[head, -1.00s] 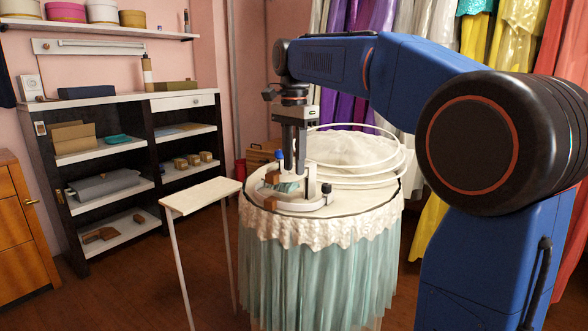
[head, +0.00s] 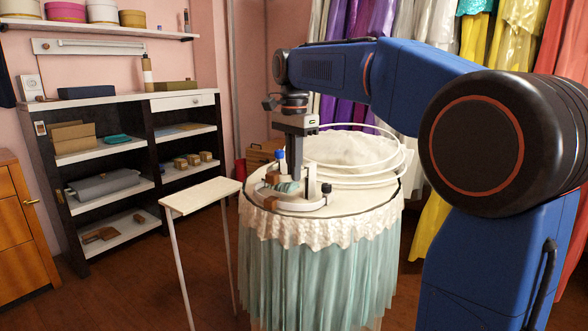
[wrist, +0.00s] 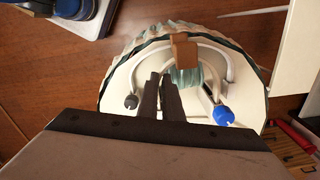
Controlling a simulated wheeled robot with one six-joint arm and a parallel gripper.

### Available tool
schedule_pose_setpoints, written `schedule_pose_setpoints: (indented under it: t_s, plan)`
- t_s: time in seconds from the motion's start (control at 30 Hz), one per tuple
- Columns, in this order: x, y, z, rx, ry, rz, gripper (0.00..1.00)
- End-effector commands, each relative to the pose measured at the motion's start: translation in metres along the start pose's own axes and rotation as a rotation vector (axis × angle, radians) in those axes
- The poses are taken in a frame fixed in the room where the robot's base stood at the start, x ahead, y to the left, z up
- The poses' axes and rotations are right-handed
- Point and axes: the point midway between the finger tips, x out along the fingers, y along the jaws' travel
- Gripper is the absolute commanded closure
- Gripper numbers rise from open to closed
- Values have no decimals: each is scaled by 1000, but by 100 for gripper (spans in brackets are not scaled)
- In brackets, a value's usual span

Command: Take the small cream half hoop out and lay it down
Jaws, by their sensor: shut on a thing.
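The small cream half hoop (wrist: 224,62) shows in the wrist view as a pale arc in the clamp on the round table (head: 300,207). A brown block (wrist: 181,52) and pale teal cloth (wrist: 186,78) cover part of it. My gripper (head: 298,180) is down at the clamp, pointing down, with its fingers close together. In the wrist view, my gripper (wrist: 163,78) is shut on the hoop near its left side; the exact contact is hard to see. The clamp has a blue knob (wrist: 223,115) and a black knob (wrist: 130,101), one on each side of my fingers.
Large white hoops (head: 398,160) surround a pale mound of cloth (head: 345,147) behind the clamp. A narrow cream stand (head: 202,195) with a bare top is left of the table. Dark shelves (head: 140,150) stand further left, and gowns (head: 350,40) hang behind.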

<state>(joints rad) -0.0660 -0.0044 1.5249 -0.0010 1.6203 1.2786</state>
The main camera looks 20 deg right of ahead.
Motion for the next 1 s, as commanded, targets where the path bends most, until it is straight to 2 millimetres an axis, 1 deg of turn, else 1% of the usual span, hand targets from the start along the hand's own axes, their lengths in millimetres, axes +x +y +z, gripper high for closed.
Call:
schedule_pose_setpoints:
  t_s: [1.0]
  plan:
    - [0, 5, 22, -2, 0, -1, 100]
